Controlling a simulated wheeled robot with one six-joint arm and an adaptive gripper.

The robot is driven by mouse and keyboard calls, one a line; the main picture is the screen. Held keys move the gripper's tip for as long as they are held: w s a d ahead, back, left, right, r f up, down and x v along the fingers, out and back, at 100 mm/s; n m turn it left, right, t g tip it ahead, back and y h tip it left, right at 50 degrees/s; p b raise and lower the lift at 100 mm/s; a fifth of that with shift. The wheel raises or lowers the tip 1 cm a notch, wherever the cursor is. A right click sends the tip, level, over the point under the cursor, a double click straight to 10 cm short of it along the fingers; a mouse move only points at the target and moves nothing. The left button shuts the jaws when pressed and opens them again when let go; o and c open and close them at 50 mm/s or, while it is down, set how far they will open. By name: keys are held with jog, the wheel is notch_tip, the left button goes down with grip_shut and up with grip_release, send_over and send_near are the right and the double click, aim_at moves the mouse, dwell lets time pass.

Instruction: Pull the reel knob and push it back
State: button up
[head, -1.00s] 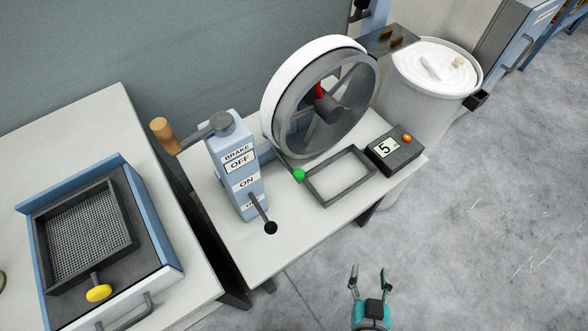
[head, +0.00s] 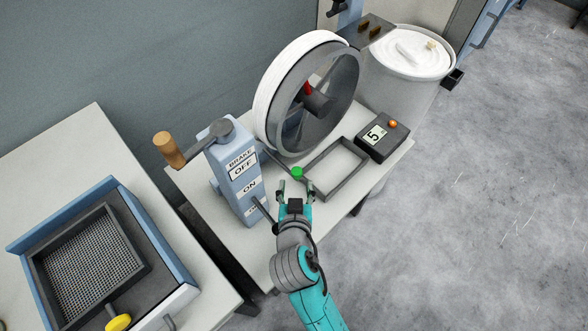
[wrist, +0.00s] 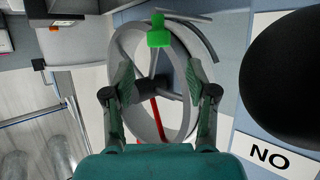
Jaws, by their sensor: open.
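The reel (head: 265,100) is a large wheel with a white rim and grey side, upright on the table. A dark hub knob (head: 318,102) with red behind it is at its centre. A green knob (head: 297,173) sits on a thin rod at the reel's lower front. My gripper (head: 293,187) is open and empty, just in front of the green knob in the head view. In the wrist view the green knob (wrist: 159,36) shows beyond and between the open fingers, apart from them.
The blue brake box (head: 235,178) stands close left, with a wooden-handled crank (head: 168,149). Its black lever ball looms large at right in the wrist view (wrist: 285,75). An empty dark frame (head: 347,187) and a display box (head: 382,142) stand to the right.

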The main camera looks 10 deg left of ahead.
aim_at(296, 171)
jog(key=x, duration=0.7)
jog(key=shift+w+f, duration=0.15)
jog(key=shift+w, duration=0.2)
grip_shut()
